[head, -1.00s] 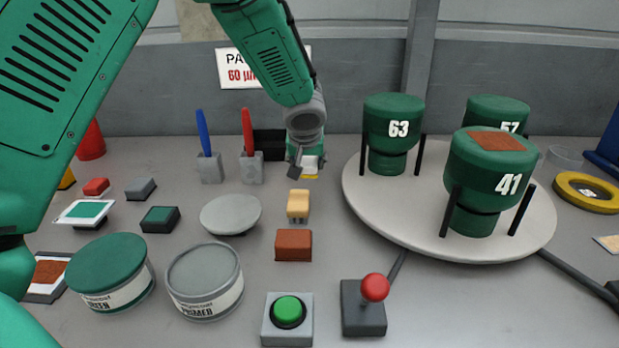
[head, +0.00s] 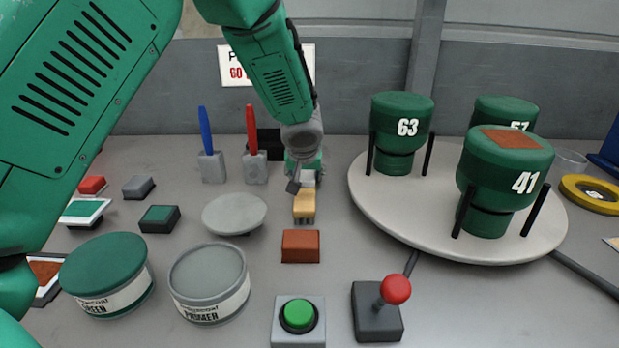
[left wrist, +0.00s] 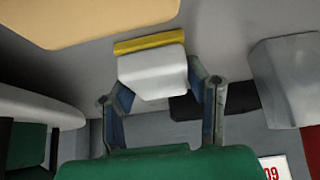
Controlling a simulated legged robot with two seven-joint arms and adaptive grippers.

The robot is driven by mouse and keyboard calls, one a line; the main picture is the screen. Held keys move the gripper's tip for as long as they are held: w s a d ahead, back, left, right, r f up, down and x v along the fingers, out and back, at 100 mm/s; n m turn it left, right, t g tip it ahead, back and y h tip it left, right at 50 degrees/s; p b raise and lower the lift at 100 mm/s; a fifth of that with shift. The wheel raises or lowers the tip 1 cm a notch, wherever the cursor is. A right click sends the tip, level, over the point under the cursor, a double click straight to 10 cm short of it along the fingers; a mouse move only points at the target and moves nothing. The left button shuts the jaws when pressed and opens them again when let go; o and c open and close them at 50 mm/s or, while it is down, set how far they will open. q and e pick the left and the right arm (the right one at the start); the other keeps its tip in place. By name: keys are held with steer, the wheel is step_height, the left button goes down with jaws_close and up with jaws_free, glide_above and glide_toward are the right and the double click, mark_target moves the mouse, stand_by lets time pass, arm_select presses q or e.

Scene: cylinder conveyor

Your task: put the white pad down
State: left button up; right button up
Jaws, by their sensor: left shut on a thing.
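The white pad (head: 308,179) has a yellow strip along one edge, seen in the left wrist view (left wrist: 152,75). My left gripper (head: 303,178) is shut on the pad, with one finger at each side of it (left wrist: 160,88). It holds the pad low over the grey table, just behind the tan block (head: 304,204). In the head view the tan block hides the pad's lower edge, so I cannot tell whether the pad touches the table. My right gripper is not in view.
Brush holders (head: 212,167) stand behind left, a grey disc (head: 234,214) left of the tan block, and a red-brown block (head: 300,246) in front. A turntable (head: 365,195) with green canisters is at right. Paint cans (head: 208,283), a green button (head: 298,315) and a joystick (head: 378,312) are nearer.

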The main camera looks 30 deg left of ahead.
mark_target(303, 178)
arm_select(q)
steer(key=o, duration=1.3)
steer(key=shift+s+a+f, duration=0.25)
steer(key=shift+s+f, duration=0.05)
steer(key=shift+f, duration=0.15)
steer(key=shift+o, duration=0.2)
steer(key=shift+d+f, duration=0.15)
steer(key=shift+d, duration=0.55)
steer(key=shift+a, duration=0.1)
steer(key=shift+a+r+p, duration=0.1)
steer(key=shift+r+p, duration=0.35)
steer(key=r, duration=0.1)
steer(key=s+r+p, duration=0.1)
steer(key=r, duration=0.3)
steer(key=shift+s+d+r, duration=0.15)
steer(key=shift+s+d, duration=0.05)
steer(key=shift+s, duration=0.15)
steer(key=p+v, duration=0.1)
steer(key=v, duration=0.7)
steer(key=shift+r+p, duration=0.25)
steer(key=shift+p, duration=0.15)
steer(key=shift+s+d, duration=0.1)
steer(key=shift+d, duration=0.05)
